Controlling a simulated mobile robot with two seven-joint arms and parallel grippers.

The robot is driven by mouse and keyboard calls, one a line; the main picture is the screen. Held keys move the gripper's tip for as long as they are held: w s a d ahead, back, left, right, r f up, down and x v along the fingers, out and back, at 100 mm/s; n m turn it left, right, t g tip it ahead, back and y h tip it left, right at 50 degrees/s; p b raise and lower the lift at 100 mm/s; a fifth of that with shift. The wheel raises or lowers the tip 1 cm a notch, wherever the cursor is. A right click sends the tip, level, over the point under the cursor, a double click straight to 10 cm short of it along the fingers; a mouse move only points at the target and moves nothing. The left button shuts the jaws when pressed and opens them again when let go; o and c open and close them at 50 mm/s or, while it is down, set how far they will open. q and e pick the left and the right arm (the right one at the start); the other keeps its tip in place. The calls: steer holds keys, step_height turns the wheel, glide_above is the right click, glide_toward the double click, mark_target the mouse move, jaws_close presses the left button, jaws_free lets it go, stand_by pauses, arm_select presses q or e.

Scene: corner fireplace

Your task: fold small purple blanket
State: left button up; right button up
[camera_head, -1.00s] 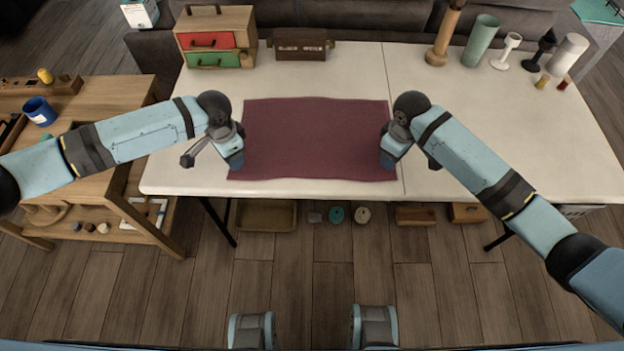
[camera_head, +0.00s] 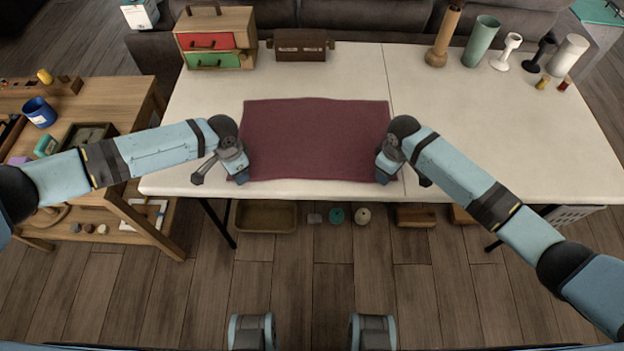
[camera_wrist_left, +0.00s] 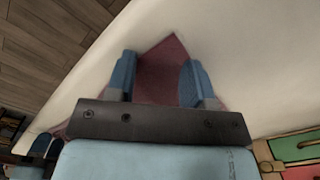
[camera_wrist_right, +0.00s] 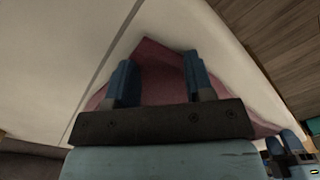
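The purple blanket (camera_head: 315,140) lies flat and spread out on the white table, its near edge close to the table's front edge. My left gripper (camera_head: 240,176) is at its near left corner. In the left wrist view, the fingers (camera_wrist_left: 158,78) are apart with the blanket corner (camera_wrist_left: 163,70) between them. My right gripper (camera_head: 382,177) is at the near right corner. In the right wrist view, the fingers (camera_wrist_right: 160,82) are apart with the other corner (camera_wrist_right: 158,65) between them. Whether the fingertips touch the cloth cannot be told.
The white table (camera_head: 500,140) is clear right of the blanket. A small drawer chest (camera_head: 216,38) and a brown box (camera_head: 301,45) stand at the back left. Several vases and candle holders, including a green vase (camera_head: 481,42), stand at the back right. A wooden shelf unit (camera_head: 120,95) is at left.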

arm_select(q)
jaws_close()
arm_select(e)
jaws_close()
arm_select(q)
steer(key=shift+a+r, duration=0.1)
